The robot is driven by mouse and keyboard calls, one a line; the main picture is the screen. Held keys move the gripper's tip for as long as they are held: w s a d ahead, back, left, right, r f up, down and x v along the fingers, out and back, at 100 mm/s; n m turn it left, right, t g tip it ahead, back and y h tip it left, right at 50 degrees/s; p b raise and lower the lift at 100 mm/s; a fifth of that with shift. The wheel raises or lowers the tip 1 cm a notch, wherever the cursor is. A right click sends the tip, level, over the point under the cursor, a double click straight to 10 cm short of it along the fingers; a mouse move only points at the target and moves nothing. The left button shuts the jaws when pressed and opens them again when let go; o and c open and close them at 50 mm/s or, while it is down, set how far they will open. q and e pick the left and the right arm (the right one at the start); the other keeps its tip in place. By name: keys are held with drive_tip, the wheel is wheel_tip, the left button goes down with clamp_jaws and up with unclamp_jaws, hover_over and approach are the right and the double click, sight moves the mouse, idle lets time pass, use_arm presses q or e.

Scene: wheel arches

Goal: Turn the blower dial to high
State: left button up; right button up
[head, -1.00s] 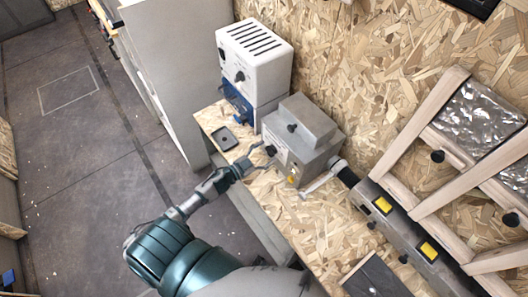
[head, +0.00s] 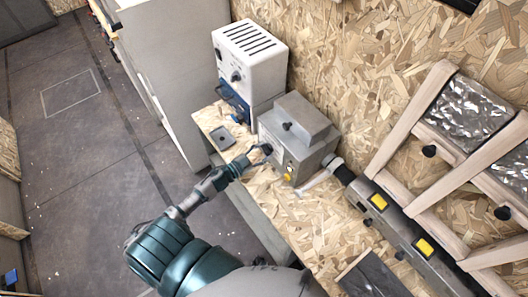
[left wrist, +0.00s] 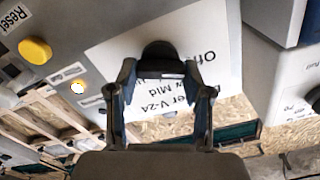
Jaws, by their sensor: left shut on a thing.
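The blower is a grey metal box (head: 318,132) on the chipboard bench, with a white label plate on its front. Its black dial (left wrist: 160,56) shows in the left wrist view, in front of a label with "Off" and "Mid" readable. My left gripper (head: 263,154) reaches the box front from the left in the head view. In the left wrist view its two fingers (left wrist: 160,88) are shut on the dial, one on each side. The dial's pointer and its setting cannot be made out. My right gripper is out of view.
A yellow Reset button (left wrist: 35,51) and a small lit lamp (left wrist: 78,87) sit beside the label. A white vented unit (head: 250,55) stands behind the blower. A small dark tray (head: 222,137) lies on the bench. A grey pipe with yellow switches (head: 425,247) runs at right.

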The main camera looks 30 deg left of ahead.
use_arm(q)
drive_tip(key=shift+d+m, duration=0.1)
drive_tip(key=shift+m, duration=0.2)
drive_tip(key=shift+f, duration=0.1)
drive_tip(key=shift+a+m, duration=0.2)
drive_tip(key=shift+m, duration=0.8)
drive_tip(key=m, duration=0.4)
drive_tip(key=shift+s+d+f+m, duration=0.1)
drive_tip(key=shift+d+f+m, duration=0.1)
drive_tip(key=shift+m, duration=0.1)
drive_tip(key=m+b, duration=0.1)
drive_tip(key=m, duration=0.3)
drive_tip(key=m+b, duration=0.1)
drive_tip(key=m, duration=0.2)
drive_tip(key=f+m+b, duration=0.1)
drive_tip(key=m+b, duration=0.1)
drive_tip(key=m, duration=0.2)
drive_tip(key=shift+m, duration=0.3)
drive_tip(key=shift+f+m+b, duration=0.1)
drive_tip(key=shift+m+b, duration=1.6)
drive_tip(key=shift+m, duration=2.3)
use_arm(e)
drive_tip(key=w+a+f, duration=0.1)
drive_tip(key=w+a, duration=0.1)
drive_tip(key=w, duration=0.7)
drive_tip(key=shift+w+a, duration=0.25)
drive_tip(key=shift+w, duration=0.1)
